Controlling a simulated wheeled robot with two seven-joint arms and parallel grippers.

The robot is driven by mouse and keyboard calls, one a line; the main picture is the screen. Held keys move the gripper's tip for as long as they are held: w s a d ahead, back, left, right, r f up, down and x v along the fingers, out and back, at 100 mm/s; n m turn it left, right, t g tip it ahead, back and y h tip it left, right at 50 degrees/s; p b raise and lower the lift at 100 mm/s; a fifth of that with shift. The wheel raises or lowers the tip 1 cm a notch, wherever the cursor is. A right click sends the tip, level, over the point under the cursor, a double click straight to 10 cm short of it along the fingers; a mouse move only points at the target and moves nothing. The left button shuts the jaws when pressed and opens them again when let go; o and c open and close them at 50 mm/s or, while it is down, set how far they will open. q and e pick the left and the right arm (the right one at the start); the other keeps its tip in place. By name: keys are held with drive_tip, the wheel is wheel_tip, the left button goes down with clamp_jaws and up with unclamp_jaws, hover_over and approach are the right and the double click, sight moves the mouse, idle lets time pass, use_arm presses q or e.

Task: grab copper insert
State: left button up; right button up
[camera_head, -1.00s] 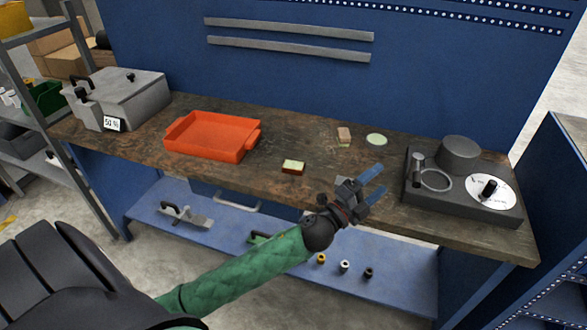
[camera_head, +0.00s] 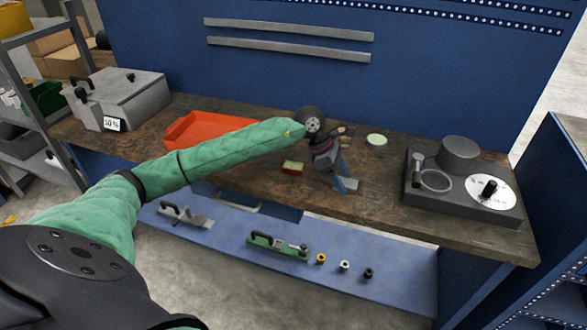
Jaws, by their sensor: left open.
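Three small round pieces stand in a row on the blue lower shelf: a yellow one (camera_head: 320,258), a white one (camera_head: 344,266) and a dark brownish one (camera_head: 368,273). They are too small for me to tell which is the copper insert. My left gripper (camera_head: 345,182) is open and empty, its blue fingers pointing down near the front edge of the wooden bench, above and apart from these pieces. My left arm hides part of the orange tray (camera_head: 185,135). My right gripper is not in view.
A yellow-topped block (camera_head: 292,167) lies left of my gripper, and a pale round disc (camera_head: 377,140) lies behind it. A dark device with a dial (camera_head: 462,185) stands at right. A grey box (camera_head: 120,100) stands at left. A green tool (camera_head: 278,246) lies on the shelf.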

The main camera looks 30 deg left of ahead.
sight(293, 165)
use_arm(q)
drive_tip(key=a+r+y, duration=0.1)
drive_tip(key=a+y, duration=0.1)
drive_tip(key=a, duration=0.3)
drive_tip(key=w+a+r+y, duration=0.1)
drive_tip(key=a+y, duration=0.1)
drive_tip(key=a, duration=0.4)
drive_tip(key=a+r+g+y, duration=0.1)
drive_tip(key=a+y, duration=0.1)
drive_tip(key=a, duration=0.4)
drive_tip(key=shift+w+a+r+y, duration=0.15)
drive_tip(key=shift+w+r+y, duration=0.05)
drive_tip(key=shift+w+y, duration=0.1)
drive_tip(key=shift+a, duration=0.25)
drive_tip(key=shift+f+p, duration=0.55)
drive_tip(key=shift+f, duration=0.8)
wheel_tip(293, 165, down, 4)
drive_tip(key=shift+w+f+p, duration=0.1)
drive_tip(key=shift+w+p, duration=0.05)
drive_tip(key=shift+p, duration=1.05)
drive_tip(key=shift+f, duration=0.4)
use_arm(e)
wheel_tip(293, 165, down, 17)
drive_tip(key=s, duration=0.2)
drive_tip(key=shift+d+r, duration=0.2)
use_arm(q)
clamp_jaws()
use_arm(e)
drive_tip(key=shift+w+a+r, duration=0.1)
